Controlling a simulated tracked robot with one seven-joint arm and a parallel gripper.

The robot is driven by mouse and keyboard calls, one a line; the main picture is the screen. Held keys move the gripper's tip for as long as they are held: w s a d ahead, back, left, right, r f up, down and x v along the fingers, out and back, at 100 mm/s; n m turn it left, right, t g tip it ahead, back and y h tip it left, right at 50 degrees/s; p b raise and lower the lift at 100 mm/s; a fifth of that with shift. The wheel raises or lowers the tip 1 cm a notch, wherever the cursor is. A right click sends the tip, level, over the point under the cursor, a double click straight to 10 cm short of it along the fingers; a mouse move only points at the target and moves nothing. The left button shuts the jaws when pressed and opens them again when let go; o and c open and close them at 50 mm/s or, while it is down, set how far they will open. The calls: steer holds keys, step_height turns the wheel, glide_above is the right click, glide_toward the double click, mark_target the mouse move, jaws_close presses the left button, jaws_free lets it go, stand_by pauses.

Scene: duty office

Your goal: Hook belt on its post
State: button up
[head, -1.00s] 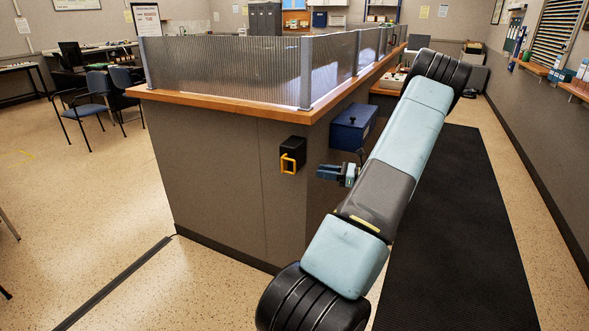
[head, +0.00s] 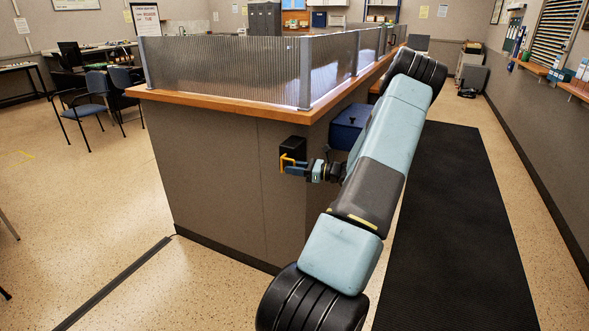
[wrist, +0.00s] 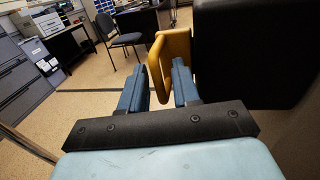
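A black belt cassette (head: 293,148) is fixed to the counter's end panel, with a yellow belt end (head: 286,159) shaped like a loop on its front. In the wrist view the yellow belt end (wrist: 172,55) lies between and just beyond my fingertips, with the black cassette (wrist: 250,50) to its right. My gripper (head: 287,168) is at the belt end in the head view. Its blue fingers (wrist: 159,72) stand apart in the wrist view, one on each side of the loop's near edge. I cannot tell whether either finger touches it. I cannot make out a separate belt post.
The counter (head: 215,170) has a wooden top (head: 220,104) with a ribbed screen on it. A blue box (head: 350,127) is on its side behind my arm. Open floor lies to the left, with chairs (head: 85,98) farther back. A black mat (head: 450,220) lies to the right.

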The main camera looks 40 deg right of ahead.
steer(key=shift+c, duration=0.5)
jaws_close()
